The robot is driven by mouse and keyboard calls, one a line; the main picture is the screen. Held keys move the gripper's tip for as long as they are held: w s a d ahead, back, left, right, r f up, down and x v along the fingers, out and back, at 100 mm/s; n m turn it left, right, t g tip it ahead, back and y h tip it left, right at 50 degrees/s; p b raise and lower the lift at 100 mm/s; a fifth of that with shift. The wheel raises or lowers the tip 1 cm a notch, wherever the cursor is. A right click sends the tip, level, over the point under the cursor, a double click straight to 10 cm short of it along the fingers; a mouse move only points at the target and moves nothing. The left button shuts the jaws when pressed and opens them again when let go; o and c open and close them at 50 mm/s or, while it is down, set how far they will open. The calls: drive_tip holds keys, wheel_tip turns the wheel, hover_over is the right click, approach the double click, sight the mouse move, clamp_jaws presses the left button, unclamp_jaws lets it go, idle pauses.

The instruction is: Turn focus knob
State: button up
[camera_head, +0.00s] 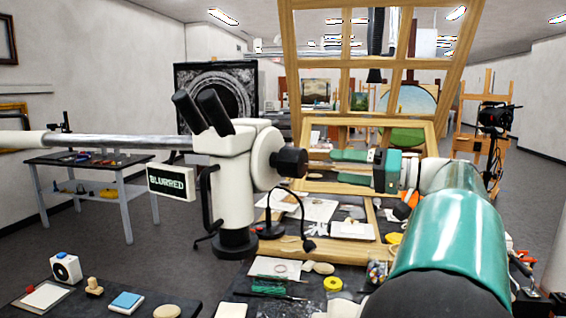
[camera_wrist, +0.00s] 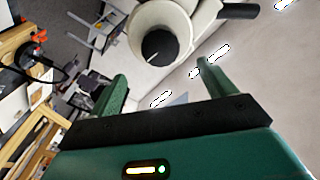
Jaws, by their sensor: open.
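The focus knob (camera_head: 291,162) is a black cylinder on the right side of the white microscope (camera_head: 229,170) in the head view. In the wrist view the black focus knob (camera_wrist: 160,47) faces me, with a thin white mark on it, on a round white housing. A small sign (camera_head: 167,184) reading "BLURRED" hangs at the microscope's left. My gripper (camera_head: 320,163) points left at the knob in the head view. In the wrist view my gripper (camera_wrist: 162,72) has its two green fingers spread apart, with the knob beyond and between their tips. Nothing is held.
A wooden frame (camera_head: 433,140) stands behind my gripper. A dark worktop (camera_head: 205,290) in front holds a blue-topped block (camera_head: 126,302), a wooden stamp (camera_head: 94,287) and a yellow tape roll (camera_head: 333,284). A thin black lamp or cable (camera_head: 303,222) curves up below the knob.

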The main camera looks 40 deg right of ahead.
sight(290, 162)
drive_tip(key=x, duration=1.3)
drive_tip(key=shift+a, duration=0.1)
drive_tip(key=shift+s, duration=0.1)
drive_tip(key=c, duration=1)
